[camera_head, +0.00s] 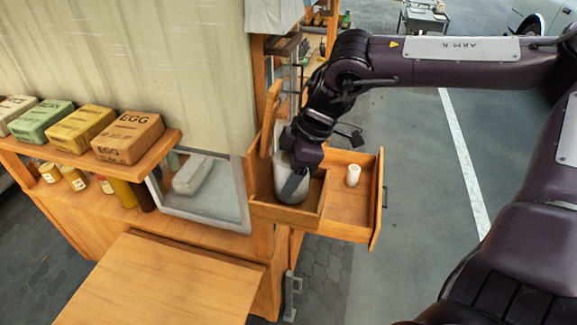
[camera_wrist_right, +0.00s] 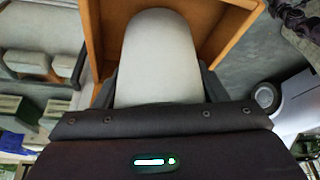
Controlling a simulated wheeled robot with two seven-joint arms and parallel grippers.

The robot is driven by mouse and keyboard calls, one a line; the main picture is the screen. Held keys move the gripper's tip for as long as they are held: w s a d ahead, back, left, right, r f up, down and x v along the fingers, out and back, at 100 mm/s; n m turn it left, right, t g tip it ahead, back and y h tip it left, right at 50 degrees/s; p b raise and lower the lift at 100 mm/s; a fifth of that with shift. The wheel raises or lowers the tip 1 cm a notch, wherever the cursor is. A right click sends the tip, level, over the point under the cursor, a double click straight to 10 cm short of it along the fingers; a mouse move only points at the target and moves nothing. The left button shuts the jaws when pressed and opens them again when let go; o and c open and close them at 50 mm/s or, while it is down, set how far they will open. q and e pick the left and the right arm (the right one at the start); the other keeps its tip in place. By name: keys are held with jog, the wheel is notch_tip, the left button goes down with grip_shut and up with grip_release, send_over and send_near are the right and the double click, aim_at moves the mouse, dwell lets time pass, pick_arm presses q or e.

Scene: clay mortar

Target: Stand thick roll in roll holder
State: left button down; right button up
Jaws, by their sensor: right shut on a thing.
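My right gripper (camera_head: 294,178) is shut on a thick pale grey-white roll (camera_head: 283,172). The roll is over or partly inside an open wooden compartment (camera_head: 274,213) at the cart's end; I cannot tell whether its bottom rests on the floor of it. In the right wrist view the roll (camera_wrist_right: 160,60) fills the space between the two dark fingers, with wooden walls (camera_wrist_right: 228,30) around its far end. No thing clearly marked as a roll holder can be told apart from this compartment. My left gripper is not in view.
A pulled-out wooden drawer (camera_head: 338,207) adjoins the compartment on the right, with a small white roll (camera_head: 353,175) standing in it. A raised wooden lid or board (camera_head: 270,117) stands behind. A bare wooden top (camera_head: 160,285) is in front.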

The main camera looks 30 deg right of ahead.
jog(key=shift+d+f, duration=0.1)
jog(key=shift+f, duration=0.25)
jog(key=shift+f+b, duration=0.35)
jog(key=shift+b, duration=0.15)
jog(key=o, duration=1.1)
jog(key=shift+c, duration=0.2)
jog(key=shift+r, duration=0.1)
